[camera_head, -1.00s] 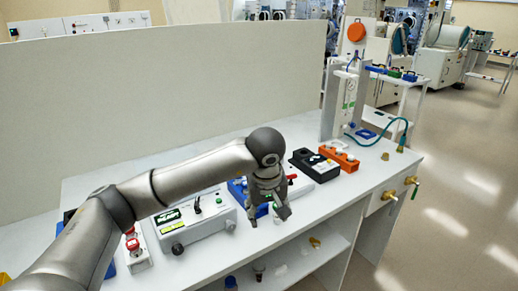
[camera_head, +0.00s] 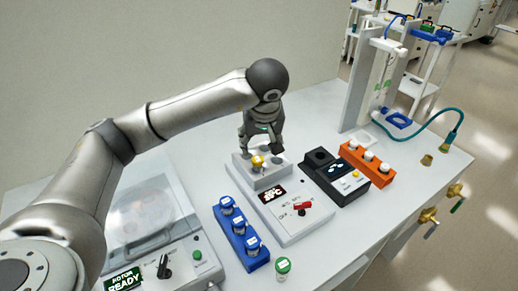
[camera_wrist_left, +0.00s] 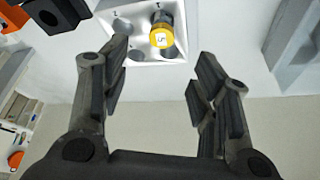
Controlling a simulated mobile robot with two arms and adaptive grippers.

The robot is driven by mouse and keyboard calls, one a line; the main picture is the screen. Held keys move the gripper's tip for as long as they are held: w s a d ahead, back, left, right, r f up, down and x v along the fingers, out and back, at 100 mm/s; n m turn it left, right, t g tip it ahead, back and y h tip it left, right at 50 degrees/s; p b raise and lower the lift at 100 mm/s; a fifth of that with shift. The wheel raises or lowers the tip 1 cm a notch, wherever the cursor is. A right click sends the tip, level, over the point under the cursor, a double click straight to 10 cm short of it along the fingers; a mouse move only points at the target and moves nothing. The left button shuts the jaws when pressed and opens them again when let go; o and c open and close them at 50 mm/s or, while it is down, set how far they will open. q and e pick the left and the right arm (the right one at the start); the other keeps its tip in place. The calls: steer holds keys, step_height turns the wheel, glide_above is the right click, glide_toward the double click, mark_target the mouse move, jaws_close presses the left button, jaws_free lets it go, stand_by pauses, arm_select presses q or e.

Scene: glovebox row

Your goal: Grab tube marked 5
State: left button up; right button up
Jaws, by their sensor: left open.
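A yellow-capped tube (camera_head: 258,162) stands in a white block (camera_head: 270,179) on a white instrument with a red switch. In the left wrist view its yellow cap (camera_wrist_left: 162,38) has a small white label that looks like a 5; the tube leans slightly. Other wells in the block look empty. My left gripper (camera_head: 262,147) is just behind and above the block, pointing down. In the left wrist view my left gripper (camera_wrist_left: 160,85) has its fingers wide apart with nothing between them; the tube is beyond the tips, apart from them. My right gripper is not in view.
A blue rack (camera_head: 238,237) with several labelled tubes stands in front, with a green-capped vial (camera_head: 284,266) beside it. A black device (camera_head: 335,177) and an orange rack (camera_head: 367,163) stand to the right. A centrifuge (camera_head: 150,225) is at left. A white panel rises behind.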

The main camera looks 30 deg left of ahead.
mark_target(258, 160)
arm_select(q)
steer(key=x, duration=0.1)
steer(key=p+x, duration=0.1)
steer(key=x, duration=0.1)
steer(key=shift+s+f, duration=0.3)
steer(key=shift+f, duration=0.15)
steer(key=shift+w+a+f, duration=0.1)
steer(key=shift+f, duration=0.25)
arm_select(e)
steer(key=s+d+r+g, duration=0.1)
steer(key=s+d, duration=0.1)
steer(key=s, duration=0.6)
arm_select(q)
steer(key=p+x, duration=0.2)
steer(key=shift+w+f, duration=0.2)
steer(key=shift+f, duration=0.05)
steer(key=shift+p+x, duration=0.45)
steer(key=shift+x, duration=0.7)
steer(key=shift+f, duration=0.25)
steer(key=shift+w+a+f, duration=0.1)
steer(key=c, duration=1)
steer(key=shift+c, duration=0.5)
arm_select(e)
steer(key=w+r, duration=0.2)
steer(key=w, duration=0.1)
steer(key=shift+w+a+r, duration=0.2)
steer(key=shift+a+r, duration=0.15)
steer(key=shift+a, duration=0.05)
